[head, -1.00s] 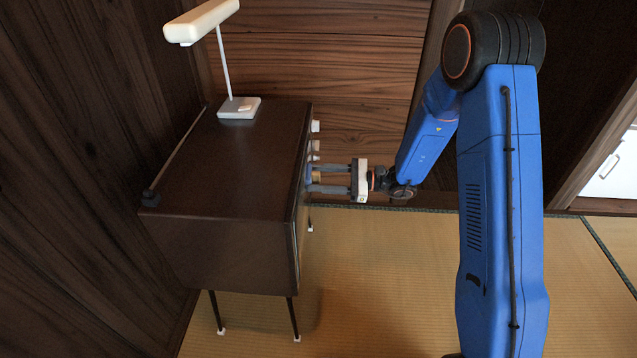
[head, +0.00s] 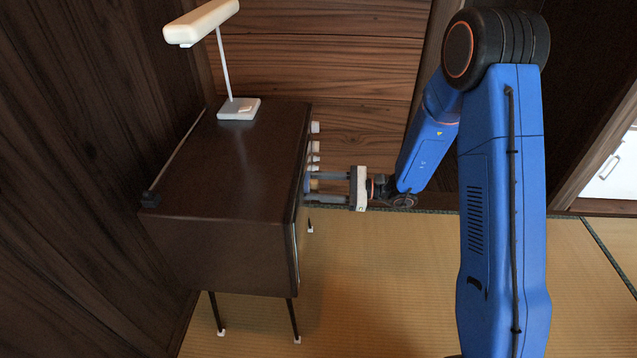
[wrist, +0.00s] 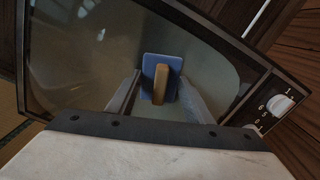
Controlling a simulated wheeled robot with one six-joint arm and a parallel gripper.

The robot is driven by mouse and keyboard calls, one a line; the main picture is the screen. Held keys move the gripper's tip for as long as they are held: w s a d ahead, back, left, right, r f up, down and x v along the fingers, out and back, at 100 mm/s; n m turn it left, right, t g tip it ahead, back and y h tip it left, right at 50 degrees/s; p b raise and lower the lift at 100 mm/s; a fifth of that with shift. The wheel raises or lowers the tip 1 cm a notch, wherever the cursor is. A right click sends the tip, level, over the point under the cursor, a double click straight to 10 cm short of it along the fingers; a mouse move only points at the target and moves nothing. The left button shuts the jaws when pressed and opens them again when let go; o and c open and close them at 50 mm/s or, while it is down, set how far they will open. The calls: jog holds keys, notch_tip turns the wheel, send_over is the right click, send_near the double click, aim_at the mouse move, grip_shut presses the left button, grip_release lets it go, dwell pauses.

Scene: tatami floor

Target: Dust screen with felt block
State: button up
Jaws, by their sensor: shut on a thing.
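The screen (wrist: 80,55) is the curved glass front of a dark wooden television (head: 215,170), seen from above and behind in the head view. The felt block is a blue pad (wrist: 175,66) with a wooden grip (wrist: 160,84), and it lies against or very close to the glass. My gripper (head: 312,187) is at the television's front, its fingers pointing left at the screen. It is shut on the wooden grip, which sits between the two fingers (wrist: 158,95). Whether the felt touches the glass all over is hidden.
White knobs (head: 315,127) stick out of the television's front, and a dial (wrist: 280,104) is beside the screen. Wooden walls are behind and left. The tatami floor (head: 400,280) is clear.

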jog(key=shift+s+a, duration=0.15)
jog(key=shift+s, duration=0.05)
jog(key=d, duration=0.6)
dwell(0.4)
jog(key=shift+d, duration=0.15)
jog(key=shift+d, duration=1.4)
